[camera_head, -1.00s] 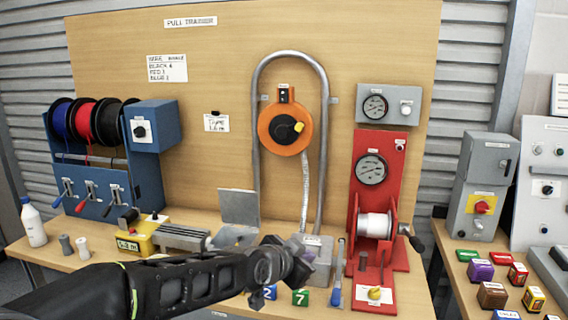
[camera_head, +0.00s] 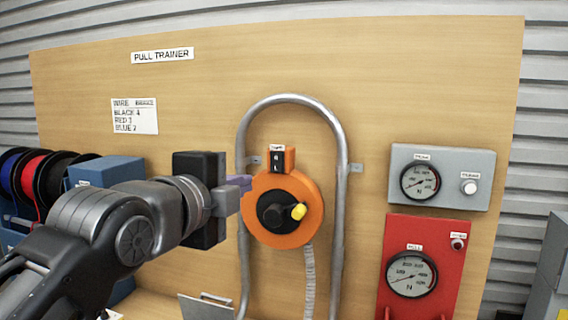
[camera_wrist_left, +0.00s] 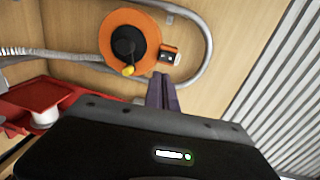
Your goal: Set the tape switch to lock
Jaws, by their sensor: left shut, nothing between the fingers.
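The orange tape reel (camera_head: 306,222) hangs on the wooden board, with a black hub and a yellow knob (camera_head: 298,211). The tape switch (camera_head: 276,162) is a small dark switch on the orange block at the reel's top; its exact setting is too small to tell. In the left wrist view the switch (camera_wrist_left: 169,57) shows just beyond the fingertips. My left gripper (camera_head: 244,183) is shut and empty, left of the switch block and slightly lower. Its purplish fingers (camera_wrist_left: 160,90) lie together in the wrist view. Whether they touch the reel I cannot tell. My right gripper is out of view.
A grey metal tube (camera_head: 341,210) arches around the reel, and my left gripper overlaps its left leg in the head view. A grey gauge box (camera_head: 453,160) and a red gauge panel (camera_head: 449,245) stand to the right. Wire spools (camera_head: 28,175) are at the far left.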

